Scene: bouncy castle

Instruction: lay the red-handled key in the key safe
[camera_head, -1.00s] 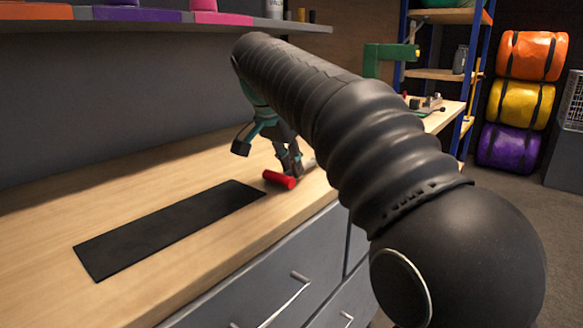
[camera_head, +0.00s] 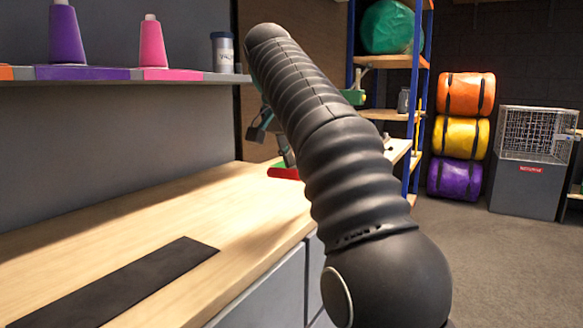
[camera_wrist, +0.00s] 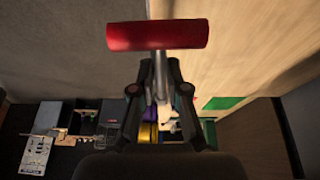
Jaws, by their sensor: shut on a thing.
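The red-handled key shows its red handle (camera_wrist: 158,35) at the top of the wrist view, with a grey metal shank (camera_wrist: 160,72) running down between the fingers. My gripper (camera_wrist: 158,95) is shut on the key. In the head view the red handle (camera_head: 284,173) is at the fingertips of my gripper (camera_head: 285,155), over the far end of the workbench. My arm hides much of the gripper there. I cannot make out the key safe in either view.
A black mat (camera_head: 125,283) lies on the wooden workbench (camera_head: 190,215). A shelf with thread cones (camera_head: 152,45) hangs above. A blue-posted rack (camera_head: 410,130) stands beyond my arm. Rolled bundles (camera_head: 461,138) and a grey cage-topped bin (camera_head: 533,160) stand right. Floor at right is clear.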

